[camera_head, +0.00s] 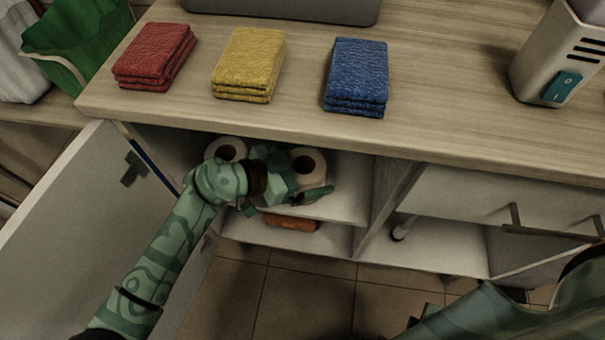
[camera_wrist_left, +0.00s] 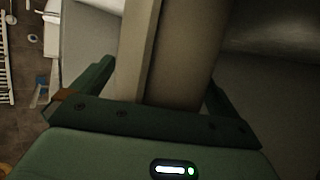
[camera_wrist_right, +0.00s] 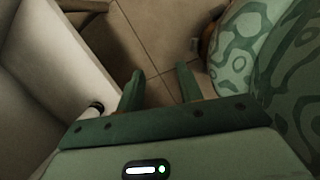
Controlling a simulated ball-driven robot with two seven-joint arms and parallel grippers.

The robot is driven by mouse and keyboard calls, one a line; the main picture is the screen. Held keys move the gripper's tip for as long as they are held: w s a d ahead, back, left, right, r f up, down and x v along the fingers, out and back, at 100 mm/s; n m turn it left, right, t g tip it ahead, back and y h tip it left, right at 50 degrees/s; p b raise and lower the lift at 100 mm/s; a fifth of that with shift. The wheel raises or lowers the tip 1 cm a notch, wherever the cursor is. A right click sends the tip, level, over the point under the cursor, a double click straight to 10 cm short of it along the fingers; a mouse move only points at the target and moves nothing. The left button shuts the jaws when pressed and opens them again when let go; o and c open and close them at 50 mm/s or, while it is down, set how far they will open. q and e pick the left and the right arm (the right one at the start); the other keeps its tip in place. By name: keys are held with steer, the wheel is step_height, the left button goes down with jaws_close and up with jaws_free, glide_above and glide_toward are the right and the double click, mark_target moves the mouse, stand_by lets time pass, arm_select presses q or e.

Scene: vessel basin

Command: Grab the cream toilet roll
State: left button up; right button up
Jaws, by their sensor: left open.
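A cream toilet roll (camera_head: 308,161) stands upright on the cabinet shelf, its dark core hole facing up. My left gripper (camera_head: 293,190) is at this roll, low against its near side. In the left wrist view the pale roll (camera_wrist_left: 185,55) shows between the two spread fingers of my left gripper (camera_wrist_left: 160,100), which is open; I cannot tell whether they touch it. A second pale roll (camera_head: 226,149) stands to the left, partly hidden by my left arm. My right gripper (camera_wrist_right: 160,88) has its fingers apart with only floor between them.
The countertop (camera_head: 300,125) overhangs the shelf just above the rolls. An orange-brown item (camera_head: 291,222) lies on the lower shelf. An open door (camera_head: 80,215) stands at left, a divider (camera_head: 385,200) at right. Red, yellow and blue towels (camera_head: 357,75) lie on top.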

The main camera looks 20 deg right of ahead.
arm_select(q)
steer(key=c, duration=1)
steer(key=shift+c, duration=0.2)
steer(key=shift+r, duration=0.2)
